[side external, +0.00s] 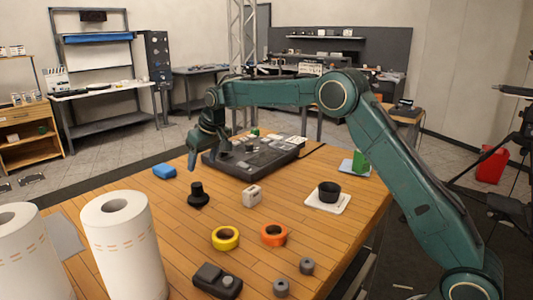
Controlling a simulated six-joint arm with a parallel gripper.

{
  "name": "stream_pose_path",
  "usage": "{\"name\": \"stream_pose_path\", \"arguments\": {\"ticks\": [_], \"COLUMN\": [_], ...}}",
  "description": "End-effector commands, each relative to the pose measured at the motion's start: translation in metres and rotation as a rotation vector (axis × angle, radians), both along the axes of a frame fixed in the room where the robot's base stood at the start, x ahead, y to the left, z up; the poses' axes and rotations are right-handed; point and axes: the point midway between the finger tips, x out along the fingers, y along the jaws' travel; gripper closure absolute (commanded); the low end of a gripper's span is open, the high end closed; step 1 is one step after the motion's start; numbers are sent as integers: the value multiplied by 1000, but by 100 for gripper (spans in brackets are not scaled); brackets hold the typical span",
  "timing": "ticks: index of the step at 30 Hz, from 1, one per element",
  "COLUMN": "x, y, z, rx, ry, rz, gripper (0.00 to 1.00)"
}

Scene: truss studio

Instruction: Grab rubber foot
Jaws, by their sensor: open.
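Two small dark grey cylinders with a hole in the top look like rubber feet. One rubber foot (307,266) stands near the front right edge of the table, and the other rubber foot (281,288) is just in front of it, near the bottom of the picture. My gripper (205,160) is open and points down over the back left of the table. It is above and behind a black knob-like piece (198,196) and far from both grey cylinders. Nothing shows between its fingers.
A yellow tape roll (225,238), an orange tape roll (274,234), a black device (217,280) and a white block (252,196) lie on the wooden table (165,222). Paper towel rolls (122,245) stand front left. A black case (255,158) lies behind; a black cup (329,191) stands right.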

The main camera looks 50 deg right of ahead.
Motion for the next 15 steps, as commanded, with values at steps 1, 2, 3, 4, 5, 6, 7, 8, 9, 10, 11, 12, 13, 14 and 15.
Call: {"name": "stream_pose_path", "arguments": {"ticks": [1,2,3,4,5,6,7,8,9,10,11,12,13,14,15], "x": [3,4,7,9,11,13,15,17,19,21,22,23,24,25,26], "y": [0,0,0,0,0,0,0,0,0,0,0,0,0,0,0], "z": [-8,-12,-18,-22,-27,-32,-36,-40,-44,-47,-50,-53,-55,-57,-58], "rx": [0,0,0,0,0,0,0,0,0,0,0,0,0,0,0], "ry": [4,4,3,3,4,4,4,3,2,2,2,2,2,2,2], "rz": [0,0,0,0,0,0,0,0,0,0,0,0,0,0,0], "gripper": [40,40,40,40,40,40,40,40,40,40,40,40,40,40,40]}}
